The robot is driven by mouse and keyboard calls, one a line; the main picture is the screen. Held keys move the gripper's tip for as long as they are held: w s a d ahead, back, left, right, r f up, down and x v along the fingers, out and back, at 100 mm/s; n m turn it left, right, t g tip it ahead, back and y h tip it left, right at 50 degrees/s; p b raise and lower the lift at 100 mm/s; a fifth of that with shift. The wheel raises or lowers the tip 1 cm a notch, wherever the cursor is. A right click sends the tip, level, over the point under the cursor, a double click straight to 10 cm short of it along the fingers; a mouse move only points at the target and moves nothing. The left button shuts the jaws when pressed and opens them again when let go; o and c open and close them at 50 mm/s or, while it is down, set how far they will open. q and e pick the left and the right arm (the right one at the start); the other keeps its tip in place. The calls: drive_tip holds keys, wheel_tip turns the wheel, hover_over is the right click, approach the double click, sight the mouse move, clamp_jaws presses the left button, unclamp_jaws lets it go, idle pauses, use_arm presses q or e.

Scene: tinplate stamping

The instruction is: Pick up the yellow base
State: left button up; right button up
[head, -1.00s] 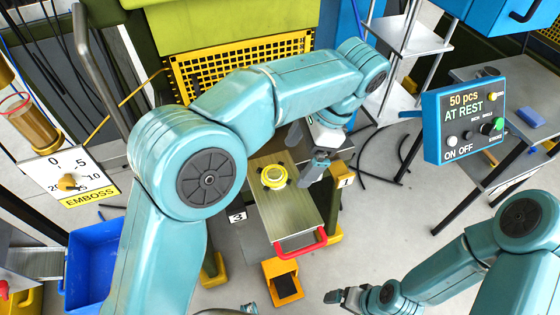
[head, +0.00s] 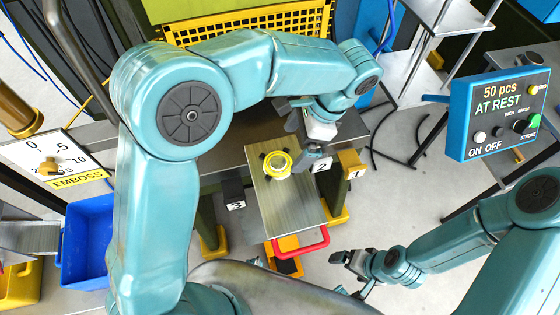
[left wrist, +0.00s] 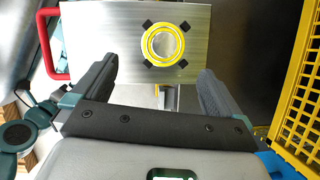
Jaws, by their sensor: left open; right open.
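The yellow base (head: 277,163) is a round yellow ring with a pale middle. It sits between small dark corner pads on a metal plate (head: 287,205) with a red handle (head: 301,243). In the left wrist view the yellow base (left wrist: 163,43) lies ahead of my left gripper (left wrist: 160,80), whose two dark fingers are wide apart and empty. In the head view my left gripper (head: 305,150) is just right of the base, apart from it. My right gripper (head: 350,272) is open and empty at the lower right, away from the plate.
A yellow mesh guard (head: 250,25) stands behind the plate. A control box (head: 505,112) reading "AT REST" is at the right. Number tags mark several places around the plate. A blue bin (head: 88,240) and an EMBOSS dial (head: 55,160) are at the left.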

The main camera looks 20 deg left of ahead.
sight(278, 163)
use_arm(q)
drive_tip(key=shift+s+a+f, duration=0.25)
drive_tip(key=shift+a+f, duration=0.05)
drive_tip(key=shift+f, duration=0.2)
drive_tip(key=shift+s+a+f, duration=0.2)
drive_tip(key=shift+a+f, duration=0.05)
drive_tip(key=shift+f, duration=0.2)
drive_tip(key=x, duration=0.5)
drive_tip(key=shift+w+a+f, duration=0.2)
drive_tip(key=shift+w, duration=0.1)
drive_tip(key=c, duration=1.1)
